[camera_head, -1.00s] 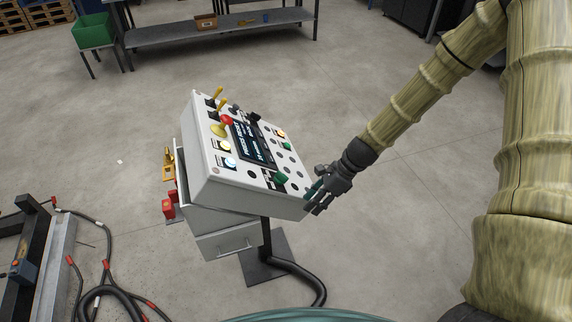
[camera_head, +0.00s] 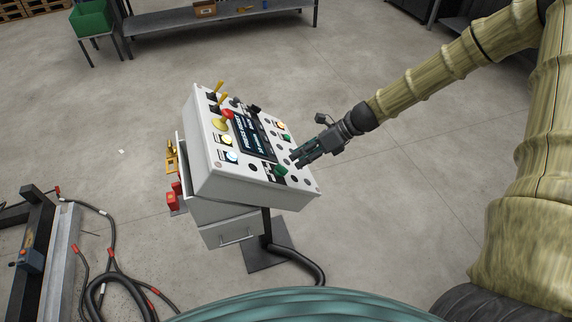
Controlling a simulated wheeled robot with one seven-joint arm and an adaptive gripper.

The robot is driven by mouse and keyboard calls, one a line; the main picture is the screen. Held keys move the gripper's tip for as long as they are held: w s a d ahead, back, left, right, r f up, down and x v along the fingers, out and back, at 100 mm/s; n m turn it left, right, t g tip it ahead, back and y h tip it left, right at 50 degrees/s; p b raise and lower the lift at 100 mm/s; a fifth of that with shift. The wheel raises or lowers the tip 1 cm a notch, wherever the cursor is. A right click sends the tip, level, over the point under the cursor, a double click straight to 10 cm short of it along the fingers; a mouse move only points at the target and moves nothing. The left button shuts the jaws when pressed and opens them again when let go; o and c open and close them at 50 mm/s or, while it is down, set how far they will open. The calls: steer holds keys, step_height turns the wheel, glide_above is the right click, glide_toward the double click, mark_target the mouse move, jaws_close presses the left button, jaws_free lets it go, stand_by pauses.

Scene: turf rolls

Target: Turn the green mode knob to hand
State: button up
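The white control box (camera_head: 208,185) stands tilted on a dark post, its panel facing up and toward the right. A green knob (camera_head: 280,170) sits near the panel's lower right edge, by a dark label. A smaller green part (camera_head: 286,138) shows higher up on the right side of the panel; its kind is too small to tell. My gripper (camera_head: 296,159) reaches in from the right over the panel's right edge, its fingertips just above and right of the green knob. They look apart from it. The gap between the fingers is too small to make out, and the knob's pointer cannot be read.
The panel also carries a dark screen (camera_head: 247,138), a red-and-yellow button (camera_head: 222,121), yellow-handled levers (camera_head: 219,94) and lit buttons. A drawer (camera_head: 228,233) hangs below. Black hoses (camera_head: 110,275) lie on the left floor. Open floor lies right of the box.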

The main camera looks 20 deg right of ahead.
mark_target(284, 167)
steer(key=shift+p+x, duration=0.75)
steer(key=shift+x, duration=2.6)
steer(key=shift+s, duration=0.1)
jaws_close()
